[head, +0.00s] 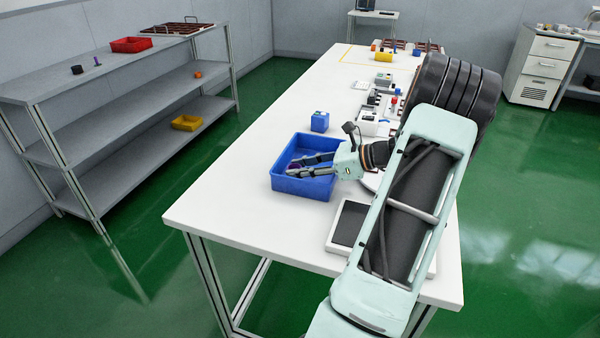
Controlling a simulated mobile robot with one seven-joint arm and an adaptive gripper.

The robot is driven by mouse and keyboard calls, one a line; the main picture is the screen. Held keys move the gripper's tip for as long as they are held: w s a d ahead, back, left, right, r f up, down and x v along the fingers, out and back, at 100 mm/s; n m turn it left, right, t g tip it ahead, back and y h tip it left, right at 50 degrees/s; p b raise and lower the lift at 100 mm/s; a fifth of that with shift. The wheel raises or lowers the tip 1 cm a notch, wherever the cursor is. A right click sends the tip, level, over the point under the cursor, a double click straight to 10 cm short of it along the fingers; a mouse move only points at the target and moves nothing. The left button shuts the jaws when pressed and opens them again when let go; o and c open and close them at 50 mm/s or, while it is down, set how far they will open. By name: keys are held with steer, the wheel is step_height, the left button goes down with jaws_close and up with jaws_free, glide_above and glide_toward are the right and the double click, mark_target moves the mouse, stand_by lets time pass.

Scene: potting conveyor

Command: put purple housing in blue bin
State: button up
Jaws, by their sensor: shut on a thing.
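The blue bin (305,185) stands on the white table near its left edge. My gripper (296,166) reaches into it from the right, with its fingers over the bin's inside. A small part of the purple housing (292,167) shows between the fingertips, and the gripper is shut on it. The fingers hide most of the housing. I cannot tell whether the housing touches the bin's floor.
A blue box (320,121) stands on the table just behind the bin. A dark flat panel (350,222) lies at the front right, beneath my arm. Several small devices and a yellow bin (384,57) are farther back. The table's left strip is clear.

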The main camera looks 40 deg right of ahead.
steer(key=shift+f, duration=0.45)
steer(key=shift+f, duration=0.2)
steer(key=o, duration=0.8)
steer(key=shift+r, duration=0.1)
steer(key=shift+s+d+r, duration=0.15)
steer(key=shift+s+r, duration=0.05)
steer(key=p+v, duration=0.1)
steer(key=v, duration=1)
steer(key=shift+s+d, duration=0.1)
steer(key=shift+s, duration=0.2)
